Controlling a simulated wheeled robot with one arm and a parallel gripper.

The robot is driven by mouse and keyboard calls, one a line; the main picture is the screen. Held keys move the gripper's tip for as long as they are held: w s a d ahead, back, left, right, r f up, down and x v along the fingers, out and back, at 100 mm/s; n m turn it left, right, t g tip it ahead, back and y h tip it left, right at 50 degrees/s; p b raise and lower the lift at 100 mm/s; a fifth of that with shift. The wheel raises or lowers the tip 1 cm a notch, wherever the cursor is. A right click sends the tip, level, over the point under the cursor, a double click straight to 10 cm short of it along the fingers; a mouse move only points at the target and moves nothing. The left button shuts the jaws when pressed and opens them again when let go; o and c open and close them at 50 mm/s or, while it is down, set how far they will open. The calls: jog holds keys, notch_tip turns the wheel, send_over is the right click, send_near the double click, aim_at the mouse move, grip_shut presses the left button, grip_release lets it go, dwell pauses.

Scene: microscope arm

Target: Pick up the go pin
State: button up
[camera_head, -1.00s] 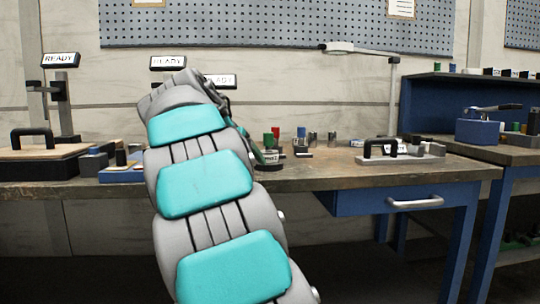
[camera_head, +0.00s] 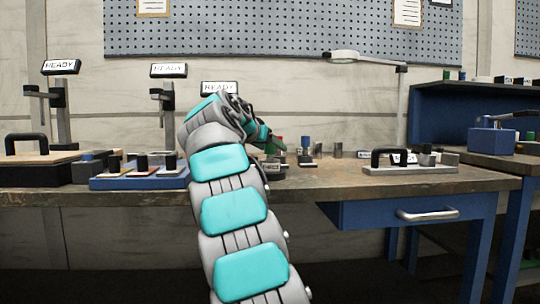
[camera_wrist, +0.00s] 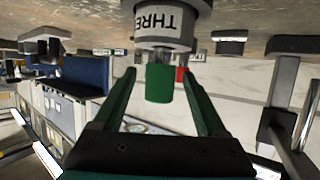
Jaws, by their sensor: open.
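A green cylindrical pin (camera_wrist: 159,83), which looks like the go pin, shows in the wrist view, where the picture is upside down. It meets a round holder (camera_wrist: 166,36) with partly visible lettering, "THRE". My gripper (camera_wrist: 157,73) has its two dark green fingers apart, one on each side of the pin, with a visible gap on both sides. In the head view my gripper (camera_head: 270,143) is over the bench, largely hidden behind my arm, and the pin cannot be told apart from the green fingers there. A red-topped piece (camera_wrist: 181,74) shows behind the pin.
The workbench (camera_head: 330,180) carries a blue tray (camera_head: 140,183) on the left. A blue-topped pin (camera_head: 305,142) and small metal cylinders stand right of my gripper. A fixture with a black handle (camera_head: 410,168) is farther right. A lamp post (camera_head: 401,110) rises behind it.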

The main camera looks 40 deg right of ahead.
jog(key=x, duration=0.2)
jog(key=shift+w+d+f, duration=0.1)
jog(key=shift+d+f, duration=0.1)
jog(key=shift+d, duration=0.1)
grip_shut()
dwell(0.3)
